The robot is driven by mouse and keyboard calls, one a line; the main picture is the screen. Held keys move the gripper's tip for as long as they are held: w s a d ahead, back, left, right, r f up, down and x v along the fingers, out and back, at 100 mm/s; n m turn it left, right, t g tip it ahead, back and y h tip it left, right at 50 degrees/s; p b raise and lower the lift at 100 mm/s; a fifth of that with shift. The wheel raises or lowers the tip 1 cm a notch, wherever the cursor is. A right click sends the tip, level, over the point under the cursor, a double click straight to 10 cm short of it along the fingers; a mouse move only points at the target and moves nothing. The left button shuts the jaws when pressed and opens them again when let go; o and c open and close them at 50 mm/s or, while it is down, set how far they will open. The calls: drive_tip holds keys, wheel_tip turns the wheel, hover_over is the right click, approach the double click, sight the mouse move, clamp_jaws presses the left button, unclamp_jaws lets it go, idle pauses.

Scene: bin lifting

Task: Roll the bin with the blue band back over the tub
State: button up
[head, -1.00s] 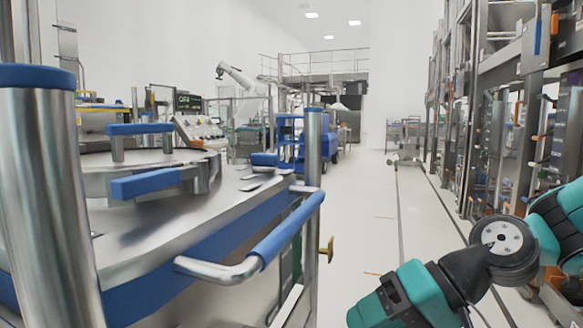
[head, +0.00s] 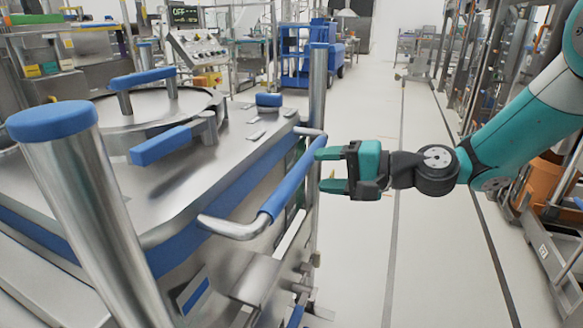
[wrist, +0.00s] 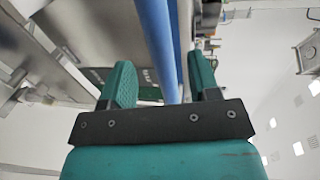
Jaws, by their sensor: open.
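The bin (head: 110,205) is a steel box with a blue band (head: 172,258) around its side and a round lid with blue handles on top. It fills the left of the head view. Its push handle, a blue-sleeved bar (head: 292,178), sticks out on the right side. My gripper (head: 322,170) is open at the far part of this bar, with the fingers pointing left. In the wrist view the blue bar (wrist: 158,45) runs between the two open fingers (wrist: 160,75), closer to the right finger. I cannot make out the tub.
Steel posts with blue caps (head: 318,90) stand at the bin's corners. A blue cart (head: 310,55) and a control panel (head: 195,48) are farther back. Racks (head: 500,60) line the right. The floor aisle (head: 400,250) between is clear.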

drive_tip(key=x, duration=0.7)
drive_tip(key=shift+a, duration=0.2)
clamp_jaws()
drive_tip(key=shift+w+p, duration=0.1)
drive_tip(key=shift+p, duration=0.2)
